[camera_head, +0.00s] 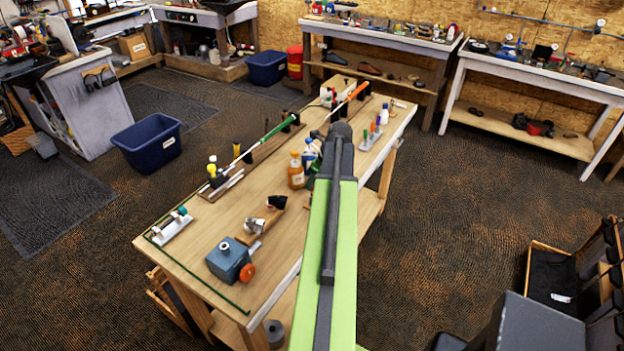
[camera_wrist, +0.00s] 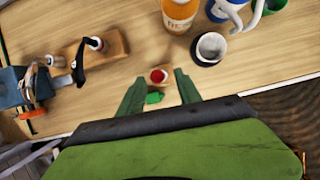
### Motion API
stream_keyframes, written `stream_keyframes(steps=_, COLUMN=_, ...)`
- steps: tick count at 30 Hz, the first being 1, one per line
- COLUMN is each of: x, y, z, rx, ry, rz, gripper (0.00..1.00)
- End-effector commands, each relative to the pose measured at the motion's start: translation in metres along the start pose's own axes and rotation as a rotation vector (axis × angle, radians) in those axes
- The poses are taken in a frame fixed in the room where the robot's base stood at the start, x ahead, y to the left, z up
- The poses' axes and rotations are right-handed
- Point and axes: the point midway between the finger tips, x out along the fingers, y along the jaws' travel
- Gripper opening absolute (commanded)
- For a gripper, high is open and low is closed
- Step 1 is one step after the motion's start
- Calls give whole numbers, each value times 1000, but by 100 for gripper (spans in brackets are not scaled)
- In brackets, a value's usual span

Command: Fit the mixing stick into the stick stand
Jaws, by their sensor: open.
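My gripper (camera_wrist: 159,80) is open in the wrist view, its two dark green fingers apart. A small upright piece with a round red top (camera_wrist: 158,76) shows between the fingertips, and a small green piece (camera_wrist: 154,97) is just nearer. I cannot tell whether either is the mixing stick or stands in the stick stand. A small pale wooden block (camera_wrist: 165,92) lies around their foot. In the head view my arm hides this spot. A pale rack with several coloured upright handles (camera_head: 370,137) stands on the bench's right side; I cannot tell if it is the stick stand.
An orange-labelled bottle (camera_wrist: 179,13) and a dark cup with a white inside (camera_wrist: 210,48) stand just beyond the gripper. A blue vise (camera_head: 229,260) sits at the near left of the workbench (camera_head: 190,262).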

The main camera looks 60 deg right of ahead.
Motion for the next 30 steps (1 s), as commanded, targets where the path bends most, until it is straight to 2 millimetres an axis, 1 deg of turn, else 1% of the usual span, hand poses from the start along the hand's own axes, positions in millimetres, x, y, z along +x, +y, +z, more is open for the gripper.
stream_keyframes(steps=1, x=-25, y=1, z=4, rx=1, ry=0, rz=0, gripper=41)
stream_keyframes(steps=3, x=-42, y=1, z=4, rx=1, ry=0, rz=0, gripper=41)
stream_keyframes(steps=12, x=-113, y=1, z=4, rx=2, ry=0, rz=0, gripper=41)
stream_keyframes(steps=15, x=-127, y=0, z=2, rx=1, ry=0, rz=0, gripper=41)
stream_keyframes(steps=18, x=-131, y=0, z=1, rx=0, ry=0, rz=1, gripper=41)
stream_keyframes(steps=30, x=-129, y=0, z=0, rx=0, ry=0, rz=0, gripper=41)
